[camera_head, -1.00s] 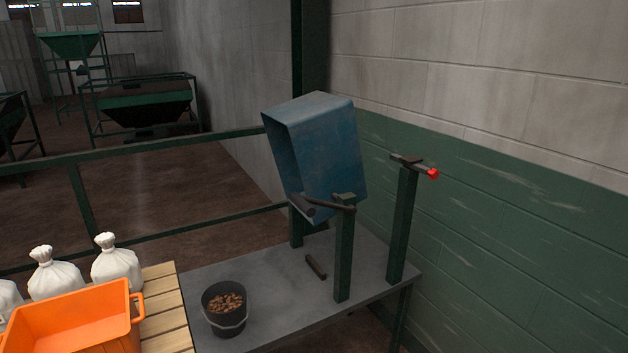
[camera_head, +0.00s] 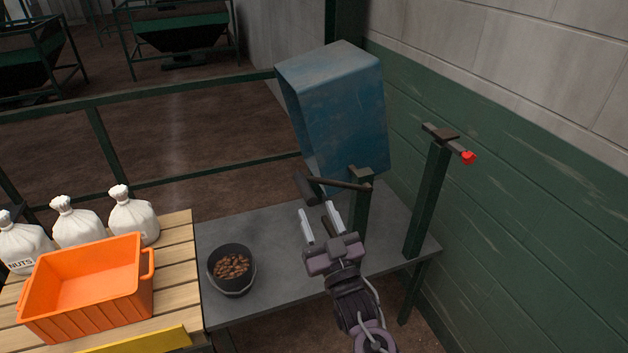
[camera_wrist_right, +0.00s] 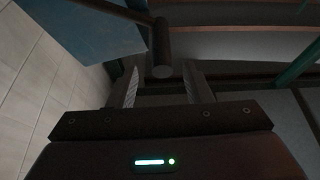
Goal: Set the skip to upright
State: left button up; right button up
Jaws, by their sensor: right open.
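The skip (camera_head: 345,115) is a blue metal box, tilted on green posts above the grey table, its open side facing left. A dark handle with a thick grip (camera_head: 307,187) sticks out from its pivot at the front post. My right gripper (camera_head: 319,217) is open, its fingers pointing up at the grip from just below. In the right wrist view the handle grip (camera_wrist_right: 162,50) lies ahead of and roughly between the open fingers, apart from them; the skip (camera_wrist_right: 95,35) shows at upper left. My left gripper is not in view.
A black bucket of nuts (camera_head: 232,268) stands on the grey table (camera_head: 275,232). An orange crate (camera_head: 60,315) and white sacks (camera_head: 133,215) are on the wooden pallet at left. A post with a red-tipped latch (camera_head: 468,157) stands right of the skip, near the wall.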

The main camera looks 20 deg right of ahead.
aim_at(303, 182)
jog(key=p+x, duration=0.2)
jog(key=x, duration=0.4)
jog(key=shift+w, duration=0.2)
jog(key=shift+w+a+r, duration=0.1)
jog(key=shift+w, duration=0.2)
jog(key=shift+w, duration=0.1)
jog(key=shift+c, duration=0.4)
grip_shut()
